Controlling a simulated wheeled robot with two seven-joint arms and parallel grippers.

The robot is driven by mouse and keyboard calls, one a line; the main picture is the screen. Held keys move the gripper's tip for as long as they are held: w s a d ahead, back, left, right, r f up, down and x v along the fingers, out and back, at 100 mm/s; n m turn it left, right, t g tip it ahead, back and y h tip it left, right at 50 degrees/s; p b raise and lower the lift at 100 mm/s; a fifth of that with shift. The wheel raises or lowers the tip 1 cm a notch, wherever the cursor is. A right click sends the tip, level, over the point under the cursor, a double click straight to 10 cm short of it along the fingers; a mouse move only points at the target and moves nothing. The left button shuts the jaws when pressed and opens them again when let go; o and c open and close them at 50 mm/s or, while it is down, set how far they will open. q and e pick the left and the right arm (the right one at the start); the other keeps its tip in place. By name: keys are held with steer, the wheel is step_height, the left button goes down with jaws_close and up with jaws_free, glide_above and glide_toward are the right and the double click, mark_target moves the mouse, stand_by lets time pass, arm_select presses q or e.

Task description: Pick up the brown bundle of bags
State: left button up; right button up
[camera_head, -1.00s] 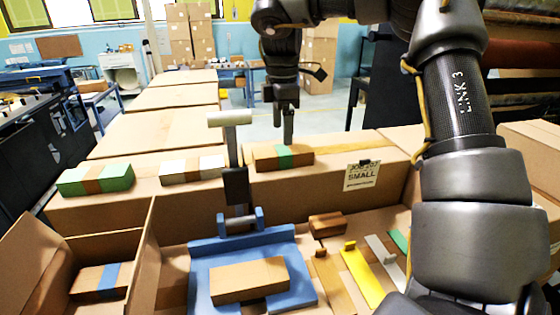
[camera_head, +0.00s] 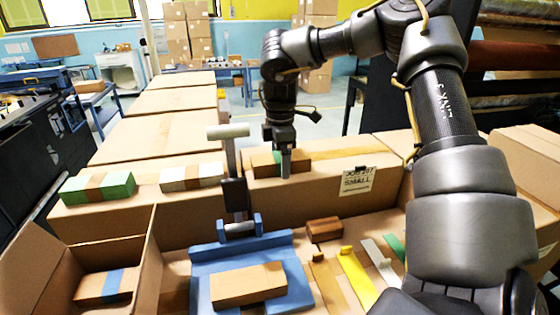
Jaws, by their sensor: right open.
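A brown bundle of bags with a green band (camera_head: 262,166) lies on the long cardboard box behind the blue fixture. My right gripper (camera_head: 286,168) points straight down at this bundle and covers its right part and much of the band. The gripper is open, but the view is nearly edge-on, so I cannot tell whether its fingers straddle or touch the bundle. My left gripper is not in view.
A green bundle (camera_head: 97,187) and a white bundle (camera_head: 192,177) lie left on the same long box (camera_head: 320,188). A blue fixture (camera_head: 205,268) with an upright handle (camera_head: 229,132) stands in front. An open carton (camera_head: 150,262) at left holds a blue-banded brown bundle (camera_head: 104,287).

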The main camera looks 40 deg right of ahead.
mark_target(279, 157)
steer(key=shift+a, duration=0.1)
steer(key=c, duration=1.1)
steer(key=shift+r, duration=0.1)
steer(key=shift+c, duration=0.2)
steer(key=shift+r+b, duration=0.25)
steer(key=shift+b, duration=0.05)
step_height(279, 157, up, 5)
steer(key=shift+f+b, duration=0.15)
steer(key=shift+b, duration=0.8)
step_height(279, 157, up, 4)
steer(key=shift+a+r+p, duration=0.1)
steer(key=shift+r+p, duration=0.05)
steer(key=shift+p, duration=0.45)
steer(key=shift+d+r, duration=0.15)
steer(key=shift+d, duration=0.1)
steer(key=shift+a, duration=0.15)
